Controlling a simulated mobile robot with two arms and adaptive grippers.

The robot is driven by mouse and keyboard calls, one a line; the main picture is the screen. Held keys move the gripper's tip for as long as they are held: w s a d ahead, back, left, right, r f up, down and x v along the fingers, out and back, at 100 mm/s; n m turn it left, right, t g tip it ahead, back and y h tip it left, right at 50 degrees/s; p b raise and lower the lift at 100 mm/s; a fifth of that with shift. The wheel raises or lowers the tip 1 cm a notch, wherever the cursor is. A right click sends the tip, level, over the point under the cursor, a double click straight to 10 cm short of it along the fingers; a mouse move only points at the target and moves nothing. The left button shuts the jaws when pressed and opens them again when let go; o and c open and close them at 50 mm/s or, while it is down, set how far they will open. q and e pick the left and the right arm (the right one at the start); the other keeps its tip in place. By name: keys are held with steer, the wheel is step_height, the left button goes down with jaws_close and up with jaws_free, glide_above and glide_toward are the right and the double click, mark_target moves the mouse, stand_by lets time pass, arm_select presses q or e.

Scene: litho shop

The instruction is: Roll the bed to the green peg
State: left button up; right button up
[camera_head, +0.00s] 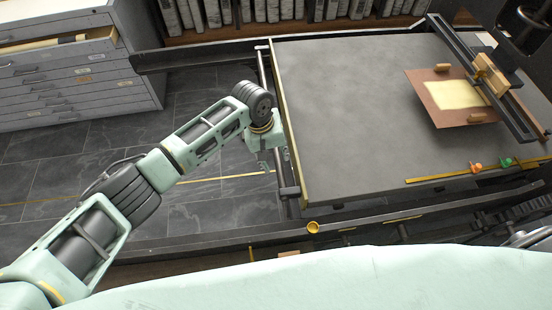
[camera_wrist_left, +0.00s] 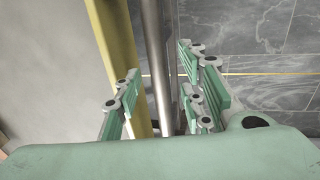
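The bed (camera_head: 350,110) is a wide grey slab with a brass-coloured left edge, lying on a dark frame. A steel rod (camera_head: 288,180) runs along that edge; it also shows in the left wrist view (camera_wrist_left: 157,65). The green peg (camera_head: 506,162) stands at the bed's near right side, right of an orange peg (camera_head: 476,167), by a brass strip (camera_head: 440,178). My left gripper (camera_head: 275,163) is at the rod, pointing down. In the wrist view its fingers (camera_wrist_left: 160,95) are apart, with the rod between them; I cannot tell whether they touch it.
A brown board with a pale sheet (camera_head: 455,94) lies on the bed, partly under a dark crossbar (camera_head: 470,65). Dark rails (camera_head: 200,57) extend left of the bed, with open tiled floor (camera_head: 225,190) between them. Grey drawers (camera_head: 75,75) stand at the upper left.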

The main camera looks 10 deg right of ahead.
arm_select(q)
step_height(320, 180, up, 9)
steer(key=a, duration=0.2)
stand_by(0.6)
